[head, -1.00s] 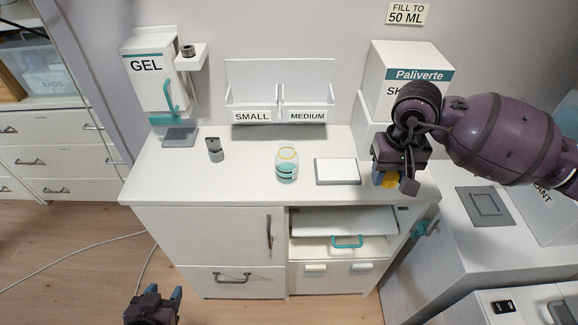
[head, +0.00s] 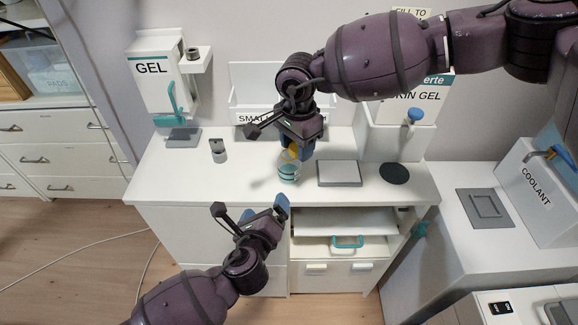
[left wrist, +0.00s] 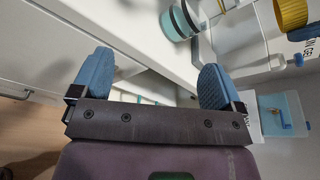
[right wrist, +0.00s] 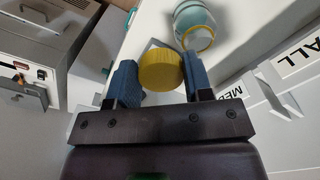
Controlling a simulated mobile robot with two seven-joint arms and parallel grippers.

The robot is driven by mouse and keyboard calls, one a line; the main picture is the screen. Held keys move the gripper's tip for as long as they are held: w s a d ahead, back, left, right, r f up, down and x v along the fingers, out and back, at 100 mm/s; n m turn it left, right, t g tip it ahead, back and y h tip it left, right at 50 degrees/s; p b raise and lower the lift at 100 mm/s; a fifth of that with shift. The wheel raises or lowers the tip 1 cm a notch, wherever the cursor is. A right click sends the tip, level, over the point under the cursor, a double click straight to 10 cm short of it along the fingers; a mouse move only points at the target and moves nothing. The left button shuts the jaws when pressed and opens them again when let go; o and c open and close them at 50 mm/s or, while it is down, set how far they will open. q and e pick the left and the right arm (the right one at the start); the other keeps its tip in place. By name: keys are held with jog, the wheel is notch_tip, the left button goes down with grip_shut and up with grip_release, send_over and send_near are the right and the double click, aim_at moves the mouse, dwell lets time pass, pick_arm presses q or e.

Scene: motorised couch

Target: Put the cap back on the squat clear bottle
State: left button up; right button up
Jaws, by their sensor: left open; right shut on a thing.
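The yellow cap (right wrist: 160,70) is between my right fingers in the right wrist view. My right gripper (head: 295,150) is shut on the cap, just above and behind the bottle in the head view, partly overlapping it. My left gripper (head: 268,212) is open and empty in front of the counter's edge, below the bottle.
A white scale-like plate (head: 338,173) lies right of the bottle and a dark round pad (head: 394,173) further right. A small grey metal item (head: 218,151) stands left. The GEL dispenser (head: 160,75) and bins are behind.

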aim_at(287, 160)
jog(key=w+r+m, duration=0.1)
jog(key=w+a+m, duration=0.1)
jog(key=w+a+r+m, duration=0.1)
jog(key=w, duration=0.1)
jog(key=shift+r, duration=0.35)
jog(key=shift+w+a+r+m, duration=0.1)
jog(key=shift+w+r+m, duration=0.3)
jog(key=shift+m, duration=0.1)
pick_arm(q)
jog(key=d+r+m+t, duration=0.1)
jog(key=m, duration=0.1)
jog(key=w+d+r+m, duration=0.1)
jog(key=r+m, duration=0.1)
jog(key=m, duration=0.1)
jog(key=d+r+m+t+h, duration=0.1)
jog(key=m, duration=0.2)
jog(key=shift+w+r+t, duration=0.2)
jog(key=shift+r+t, duration=0.1)
jog(key=shift+w, duration=0.1)
jog(key=w, duration=0.4)
jog(key=w+d, duration=0.1)
jog(key=w, duration=0.2)
jog(key=w+d, duration=0.1)
jog(key=w, duration=0.3)
jog(key=shift+w+d, duration=0.2)
jog(key=shift+w, duration=0.1)
jog(key=shift+c, duration=0.2)
jog(key=c, duration=1.3)
pick_arm(e)
jog(key=shift+f, duration=2.55)
